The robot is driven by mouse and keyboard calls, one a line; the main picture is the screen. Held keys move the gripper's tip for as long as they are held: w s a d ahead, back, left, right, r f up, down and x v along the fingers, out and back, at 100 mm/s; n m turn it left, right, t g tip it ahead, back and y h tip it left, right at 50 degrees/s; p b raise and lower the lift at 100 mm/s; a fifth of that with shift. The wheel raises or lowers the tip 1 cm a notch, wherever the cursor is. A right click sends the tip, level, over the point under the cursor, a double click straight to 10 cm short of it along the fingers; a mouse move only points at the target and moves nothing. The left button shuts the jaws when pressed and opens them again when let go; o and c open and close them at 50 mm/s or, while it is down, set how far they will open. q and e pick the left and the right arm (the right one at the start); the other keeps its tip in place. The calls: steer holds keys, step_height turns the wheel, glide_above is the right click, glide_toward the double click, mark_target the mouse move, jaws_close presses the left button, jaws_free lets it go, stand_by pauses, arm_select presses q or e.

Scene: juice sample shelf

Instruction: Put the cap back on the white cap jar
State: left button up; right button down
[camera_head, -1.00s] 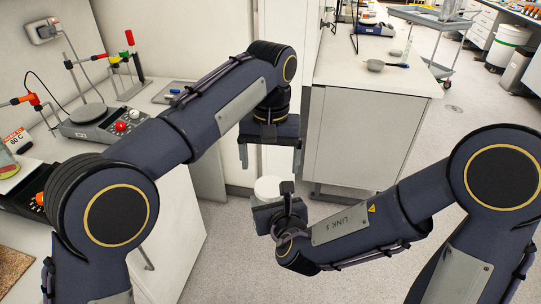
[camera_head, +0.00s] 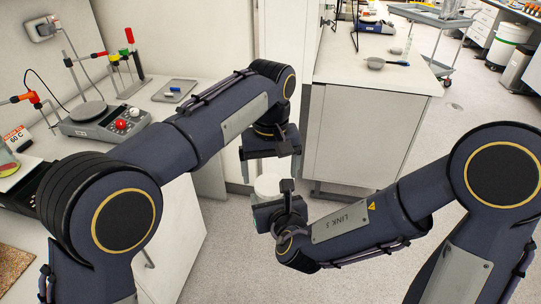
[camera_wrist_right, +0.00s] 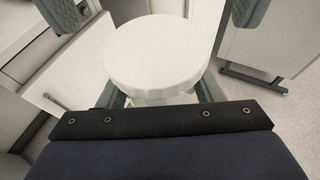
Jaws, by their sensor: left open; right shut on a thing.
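The jar with its white round cap (camera_head: 267,184) is held low in front of the cabinet, partly hidden by my right gripper (camera_head: 284,208). In the right wrist view the cap (camera_wrist_right: 155,52) is a broad white disc seated on top, with a little of the jar body (camera_wrist_right: 153,100) below it. My right gripper is shut on the jar. My left gripper (camera_head: 270,170) is open just above and behind the cap. Its two grey fingers show apart at the top of the right wrist view (camera_wrist_right: 153,14), one on each side of the cap, not touching it.
A white bench (camera_head: 192,98) at left bears a hotplate stirrer (camera_head: 104,122) and a small tray (camera_head: 174,91). A white cabinet (camera_head: 365,135) stands behind the grippers, with a small pan (camera_head: 376,63) on top.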

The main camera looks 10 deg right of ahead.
arm_select(q)
steer(key=shift+f, duration=1.4)
steer(key=shift+c, duration=0.2)
steer(key=c, duration=1)
steer(key=m, duration=0.6)
steer(key=o, duration=1.1)
steer(key=shift+c, duration=0.2)
